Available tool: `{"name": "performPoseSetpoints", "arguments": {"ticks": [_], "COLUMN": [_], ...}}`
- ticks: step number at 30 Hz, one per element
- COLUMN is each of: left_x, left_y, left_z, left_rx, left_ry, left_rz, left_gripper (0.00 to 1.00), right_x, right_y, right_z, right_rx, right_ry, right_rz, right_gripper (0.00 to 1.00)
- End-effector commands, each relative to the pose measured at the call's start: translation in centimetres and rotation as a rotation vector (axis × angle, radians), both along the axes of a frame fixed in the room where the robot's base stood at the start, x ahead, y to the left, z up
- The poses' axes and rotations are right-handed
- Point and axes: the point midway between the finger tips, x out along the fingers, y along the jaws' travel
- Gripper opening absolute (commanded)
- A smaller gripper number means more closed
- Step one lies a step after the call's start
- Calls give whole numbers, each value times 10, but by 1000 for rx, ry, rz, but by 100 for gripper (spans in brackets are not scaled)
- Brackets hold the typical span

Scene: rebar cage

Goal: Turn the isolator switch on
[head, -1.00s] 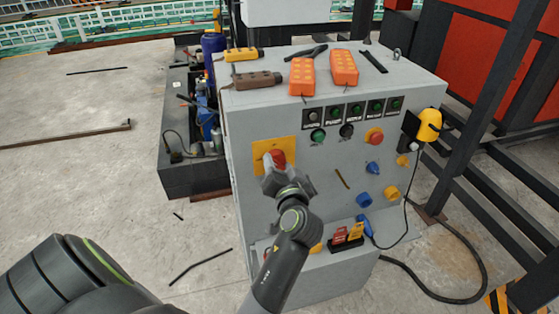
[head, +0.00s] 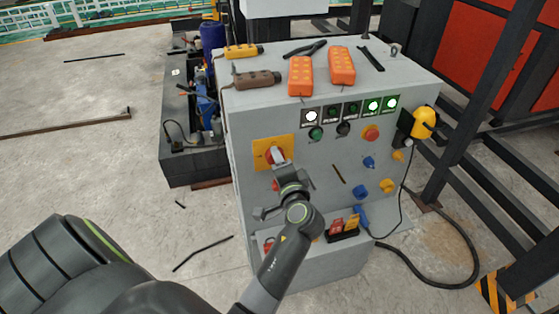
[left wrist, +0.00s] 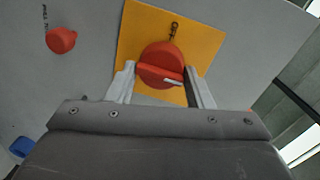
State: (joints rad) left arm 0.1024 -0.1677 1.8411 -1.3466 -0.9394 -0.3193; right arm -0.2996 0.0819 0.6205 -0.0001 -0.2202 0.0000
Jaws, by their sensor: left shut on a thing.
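The isolator switch is a red rotary knob (left wrist: 160,52) on a square yellow plate (head: 261,147), on the front of the grey cabinet. In the left wrist view the plate (left wrist: 137,25) is behind the knob, and the knob's raised red bar with a white mark lies across the picture. My left gripper (left wrist: 161,86) is shut on the knob, with one pale finger on each side of it. In the head view my left gripper (head: 277,156) hides much of the knob. My right gripper is in neither view.
The grey cabinet (head: 240,118) carries a row of indicator lamps (head: 352,110), some lit. Orange pendants (head: 300,76) lie on top. A yellow-black device (head: 423,122) hangs at the right with a cable. Dark steel posts (head: 470,110) stand right; floor is open left.

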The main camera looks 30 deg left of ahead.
Motion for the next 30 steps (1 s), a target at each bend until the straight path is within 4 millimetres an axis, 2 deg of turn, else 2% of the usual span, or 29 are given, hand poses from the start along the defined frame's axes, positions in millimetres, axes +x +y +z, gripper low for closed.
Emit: {"name": "performPoseSetpoints", "arguments": {"ticks": [1,17,18,22,30], "left_x": [1,1,2,1,1], "left_y": [1,1,1,1,0], "left_z": [6,7,7,6,3], "left_rx": [15,32,32,29,25], "left_ry": [-2,12,12,13,18], "left_rz": [-2,-1,-2,-2,-1], "left_gripper": [24,24,50,66,67], "right_x": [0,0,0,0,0], "right_y": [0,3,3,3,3], "right_z": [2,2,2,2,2], "right_rx": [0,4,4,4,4], "right_ry": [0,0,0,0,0], "right_rz": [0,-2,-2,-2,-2], "right_gripper": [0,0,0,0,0]}}
